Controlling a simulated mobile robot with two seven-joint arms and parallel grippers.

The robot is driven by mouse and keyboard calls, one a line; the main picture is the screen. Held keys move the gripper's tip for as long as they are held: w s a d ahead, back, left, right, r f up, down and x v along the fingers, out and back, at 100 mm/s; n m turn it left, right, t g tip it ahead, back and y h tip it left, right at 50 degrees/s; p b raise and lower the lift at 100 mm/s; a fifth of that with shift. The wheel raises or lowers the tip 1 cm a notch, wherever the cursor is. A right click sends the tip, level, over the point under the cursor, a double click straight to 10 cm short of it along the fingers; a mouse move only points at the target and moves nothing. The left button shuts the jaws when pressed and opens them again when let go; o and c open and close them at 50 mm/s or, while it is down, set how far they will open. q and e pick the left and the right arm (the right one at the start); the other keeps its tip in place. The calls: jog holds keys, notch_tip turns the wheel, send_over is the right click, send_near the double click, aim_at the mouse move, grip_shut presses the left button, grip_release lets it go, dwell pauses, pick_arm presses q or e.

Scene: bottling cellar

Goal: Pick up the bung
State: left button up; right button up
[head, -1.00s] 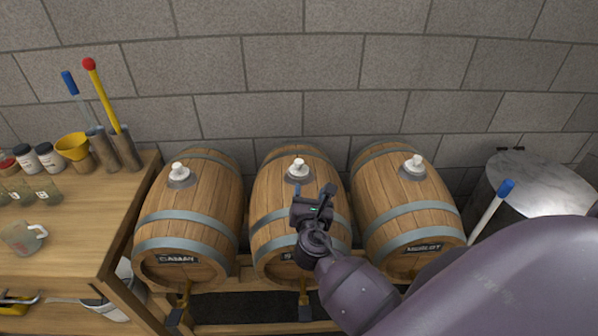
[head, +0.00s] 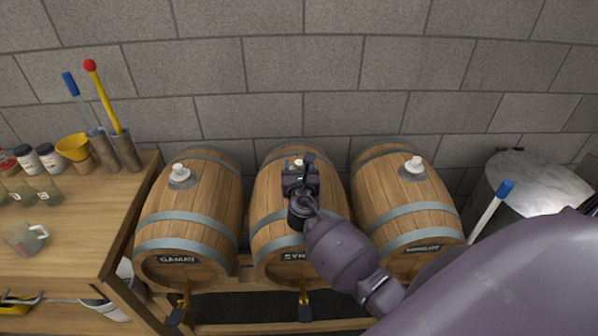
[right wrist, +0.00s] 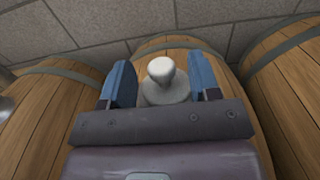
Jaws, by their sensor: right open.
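Three barrels each carry a white bung on top. The middle barrel (head: 268,199) has its bung (head: 299,162) mostly hidden behind my right gripper (head: 304,166) in the head view. In the right wrist view this bung (right wrist: 161,70) sits upright in a grey collar (right wrist: 166,91). My right gripper (right wrist: 161,84) is open, with one blue finger on each side of the bung and gaps between. The left barrel's bung (head: 178,169) and the right barrel's bung (head: 415,163) are uncovered. My left gripper is not in view.
A wooden bench (head: 85,215) at the left holds jars, a yellow funnel (head: 73,147), tubes with rods and a glass mug (head: 24,238). A round metal-topped drum (head: 535,182) stands at the right. A block wall (head: 300,60) is behind the barrels.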

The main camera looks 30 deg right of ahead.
jog(key=shift+x, duration=0.9)
jog(key=c, duration=1)
jog(key=shift+o, duration=0.2)
